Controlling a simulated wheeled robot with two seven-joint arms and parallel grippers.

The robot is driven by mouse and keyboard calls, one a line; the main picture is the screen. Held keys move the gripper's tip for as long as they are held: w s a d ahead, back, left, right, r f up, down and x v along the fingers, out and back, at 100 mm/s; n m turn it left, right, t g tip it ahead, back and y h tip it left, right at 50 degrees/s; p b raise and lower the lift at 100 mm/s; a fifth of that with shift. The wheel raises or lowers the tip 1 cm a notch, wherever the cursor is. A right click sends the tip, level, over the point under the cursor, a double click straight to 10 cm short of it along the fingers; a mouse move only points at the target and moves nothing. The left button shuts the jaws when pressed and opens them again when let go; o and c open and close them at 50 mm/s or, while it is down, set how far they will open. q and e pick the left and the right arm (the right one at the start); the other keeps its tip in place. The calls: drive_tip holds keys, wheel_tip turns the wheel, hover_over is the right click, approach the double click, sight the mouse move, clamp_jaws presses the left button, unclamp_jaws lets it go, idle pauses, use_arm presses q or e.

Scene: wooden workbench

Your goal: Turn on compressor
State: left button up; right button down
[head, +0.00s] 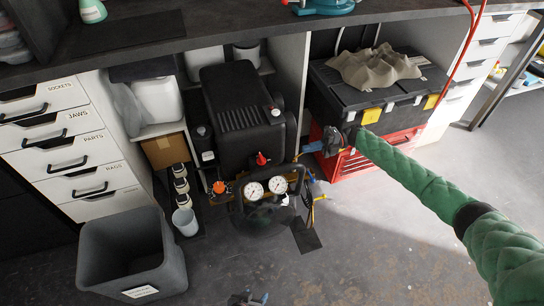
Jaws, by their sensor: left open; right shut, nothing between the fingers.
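The black compressor (237,117) stands under the workbench in the head view. Two round white gauges, the left gauge (254,191) and the right gauge (278,185), sit at its front. A red knob or switch (261,159) is above the gauges, and an orange knob (219,188) is to their left. My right gripper (313,147) is at the end of the green-sleeved arm, to the right of the red part, and looks shut and empty. Contact with the compressor is not visible. My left gripper (247,299) is low at the bottom edge, partly cut off, open and away from the compressor.
A grey bin (98,232) stands at front left before the labelled drawers (68,140). A black toolbox (345,88) with a cloth (374,67) sits on a red toolbox (347,165) at right. The workbench top (230,25) overhangs the compressor. Floor is clear at front right.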

drive_tip(key=p, duration=0.2)
approach(264, 160)
drive_tip(key=x, duration=0.5)
drive_tip(key=shift+w+a+f, duration=0.2)
drive_tip(key=shift+a+f, duration=0.1)
drive_tip(key=shift+a, duration=0.05)
drive_tip(key=shift+s+a, duration=0.2)
drive_tip(key=shift+a, duration=0.4)
drive_tip(key=shift+p, duration=0.45)
